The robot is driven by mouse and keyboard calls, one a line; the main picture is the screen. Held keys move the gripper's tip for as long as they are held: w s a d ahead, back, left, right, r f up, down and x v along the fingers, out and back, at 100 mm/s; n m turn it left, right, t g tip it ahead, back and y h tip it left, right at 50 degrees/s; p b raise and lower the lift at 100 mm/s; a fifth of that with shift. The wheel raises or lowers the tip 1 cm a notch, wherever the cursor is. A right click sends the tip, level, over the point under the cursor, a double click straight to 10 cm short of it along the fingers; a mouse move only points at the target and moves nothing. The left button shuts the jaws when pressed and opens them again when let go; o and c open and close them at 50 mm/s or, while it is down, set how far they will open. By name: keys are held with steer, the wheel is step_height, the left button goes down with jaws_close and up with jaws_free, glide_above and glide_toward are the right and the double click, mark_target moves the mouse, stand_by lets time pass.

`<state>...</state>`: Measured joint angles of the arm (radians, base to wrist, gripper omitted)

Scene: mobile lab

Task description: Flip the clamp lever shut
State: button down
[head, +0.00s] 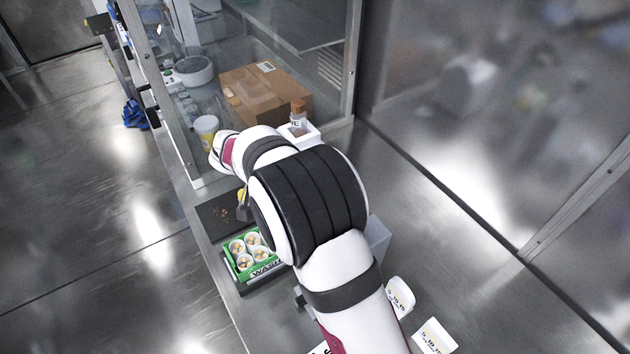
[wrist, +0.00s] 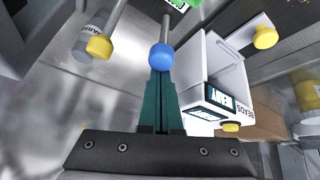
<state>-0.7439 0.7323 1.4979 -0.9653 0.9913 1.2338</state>
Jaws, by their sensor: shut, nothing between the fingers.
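In the wrist view a grey rod with a round blue knob (wrist: 161,57) looks like the lever. The clamp body it belongs to cannot be made out. My gripper (wrist: 161,78) has its teal fingers together, with nothing between them. The fingertips end at the blue knob's lower edge in the picture; whether they touch it I cannot tell. In the head view my arm hides the gripper and the lever.
In the wrist view a white box with a screen (wrist: 220,98) stands close on the right, and a grey cylinder with a yellow knob (wrist: 99,46) on the left. In the head view a green tray (head: 266,270) of cups and a dark mat (head: 212,217) lie left of my arm.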

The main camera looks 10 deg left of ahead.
steer(key=shift+s+a+f, duration=0.15)
steer(key=shift+s+a, duration=0.45)
steer(key=shift+a, duration=0.05)
steer(key=shift+s+a+f, duration=0.15)
steer(key=shift+s+a, duration=0.45)
steer(key=shift+s, duration=0.15)
steer(key=w+r+v, duration=0.1)
steer(key=w+v, duration=0.1)
steer(key=v, duration=0.7)
steer(key=shift+a, duration=0.35)
